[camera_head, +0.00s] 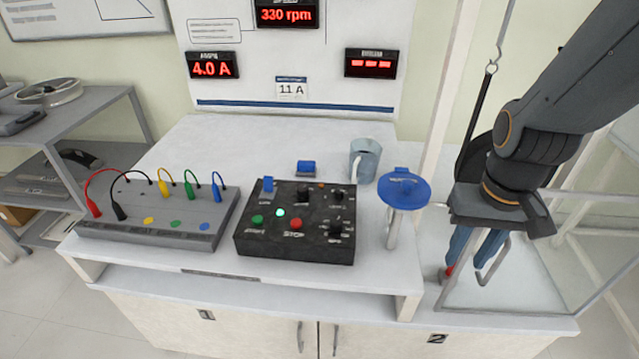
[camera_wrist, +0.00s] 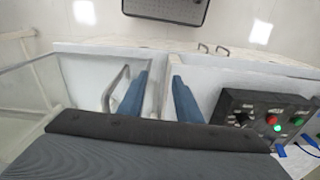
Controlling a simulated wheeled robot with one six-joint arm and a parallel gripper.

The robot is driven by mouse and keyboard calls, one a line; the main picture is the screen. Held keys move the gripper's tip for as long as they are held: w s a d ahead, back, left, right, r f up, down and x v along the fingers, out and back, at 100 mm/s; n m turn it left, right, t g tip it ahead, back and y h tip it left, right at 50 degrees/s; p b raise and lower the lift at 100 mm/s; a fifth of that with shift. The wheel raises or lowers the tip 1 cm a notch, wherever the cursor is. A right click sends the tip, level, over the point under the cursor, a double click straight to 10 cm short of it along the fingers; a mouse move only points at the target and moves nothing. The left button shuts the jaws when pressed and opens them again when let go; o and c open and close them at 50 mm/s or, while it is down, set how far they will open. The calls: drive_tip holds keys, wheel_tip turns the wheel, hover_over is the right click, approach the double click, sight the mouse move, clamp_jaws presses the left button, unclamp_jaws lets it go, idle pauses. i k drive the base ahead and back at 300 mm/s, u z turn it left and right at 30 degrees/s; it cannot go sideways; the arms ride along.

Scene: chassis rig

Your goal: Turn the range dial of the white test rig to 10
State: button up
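The white test rig (camera_head: 290,135) is a white bench with an upright display panel. A black control box (camera_head: 262,244) on it carries a lit green lamp, a green and a red button, and black knobs at its right side (camera_head: 337,231). The small labels are too blurred to tell which knob is the range dial. The box also shows in the wrist view (camera_wrist: 262,104). My gripper (camera_head: 475,258) is right of the box, over the right bench section, with its blue fingers apart. In the wrist view my gripper (camera_wrist: 159,85) has an empty gap; a grey bent handle is beside one finger.
A blue round-topped post (camera_head: 403,188) stands between the box and my gripper. A grey mug (camera_head: 364,160) stands behind the box. A grey cable board (camera_head: 150,232) lies left. Clear panes (camera_head: 540,270) surround the right section. Displays read 4.0 A and 330 rpm; a card reads 11 A.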

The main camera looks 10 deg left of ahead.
sight(302, 190)
drive_tip(key=k, duration=0.9)
drive_tip(key=u, duration=0.5)
drive_tip(key=i, duration=1)
